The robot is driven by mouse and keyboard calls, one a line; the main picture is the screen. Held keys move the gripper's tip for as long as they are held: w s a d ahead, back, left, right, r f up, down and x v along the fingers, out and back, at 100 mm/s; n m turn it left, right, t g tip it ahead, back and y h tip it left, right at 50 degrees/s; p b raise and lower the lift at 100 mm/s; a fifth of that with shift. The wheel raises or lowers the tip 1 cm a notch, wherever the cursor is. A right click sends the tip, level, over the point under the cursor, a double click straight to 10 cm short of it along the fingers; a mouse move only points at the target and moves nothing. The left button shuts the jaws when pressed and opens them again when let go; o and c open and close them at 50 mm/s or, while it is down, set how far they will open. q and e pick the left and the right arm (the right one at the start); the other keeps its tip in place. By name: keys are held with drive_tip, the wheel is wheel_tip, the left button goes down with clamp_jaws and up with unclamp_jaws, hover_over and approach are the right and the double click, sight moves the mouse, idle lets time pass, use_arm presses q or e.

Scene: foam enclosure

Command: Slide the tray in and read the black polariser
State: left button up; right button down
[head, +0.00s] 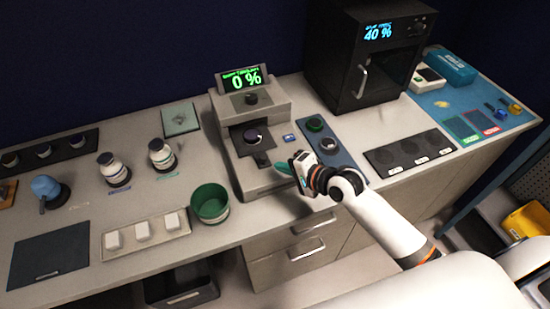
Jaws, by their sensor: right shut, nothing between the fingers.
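The measuring instrument (276,103) stands at the middle of the bench, and its green display (245,79) reads 0 %. A dark tray (240,146) shows at its front opening with a round black disc (253,136) on it, which looks like the black polariser. I cannot tell how far in the tray sits. A small dark part (262,159) shows below the tray. My right gripper (286,168) is shut and empty, just right of the instrument's lower front. Its fingertips look close to the instrument; contact cannot be told. My left gripper is not in view.
A dark strip (336,150) with a green-topped and a dark round piece lies right of the instrument. A green cup (209,203) stands at its left front. A black cabinet (340,65) reading 40 % stands behind right. A dark three-spot plate (409,151) lies right of my arm.

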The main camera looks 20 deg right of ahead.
sight(261, 142)
drive_tip(key=shift+w+a+f+p, duration=0.1)
drive_tip(key=shift+w+a, duration=0.15)
drive_tip(key=shift+w, duration=0.2)
drive_tip(key=shift+w+a+p, duration=0.15)
drive_tip(key=shift+w+a, duration=0.15)
drive_tip(key=shift+w, duration=0.2)
drive_tip(key=shift+w+a+f+p, duration=0.1)
drive_tip(key=shift+w+a, duration=0.15)
drive_tip(key=shift+w, duration=0.2)
drive_tip(key=w+b, duration=0.2)
drive_tip(key=w, duration=0.3)
drive_tip(key=w+b, duration=0.2)
drive_tip(key=w, duration=0.4)
drive_tip(key=shift+w+a+f, duration=0.1)
drive_tip(key=shift+w+a, duration=0.1)
drive_tip(key=shift+w, duration=0.05)
drive_tip(key=shift+r, duration=0.25)
drive_tip(key=shift+r, duration=0.1)
